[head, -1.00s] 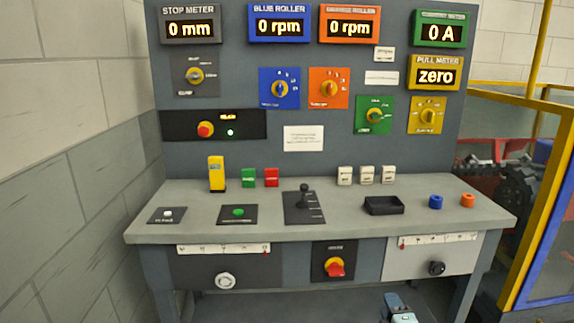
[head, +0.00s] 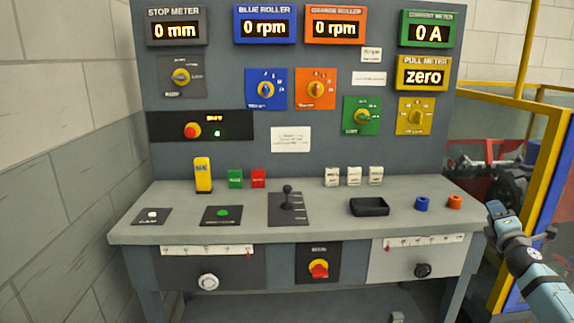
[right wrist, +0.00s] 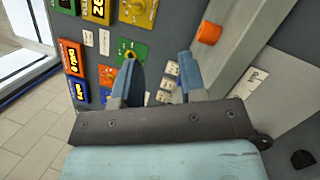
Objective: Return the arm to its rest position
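My right gripper (head: 495,208) is beyond the right front corner of the grey console desk (head: 330,228), with its arm coming up from the lower right. It is apart from the desk and nothing shows in its grip. In the right wrist view its two blue fingers (right wrist: 157,72) stand apart with an empty gap, and the console panel lies beyond them. My left gripper is in neither view.
A yellow and blue frame (head: 540,190) stands close behind my right arm. A block wall (head: 60,180) is on the left.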

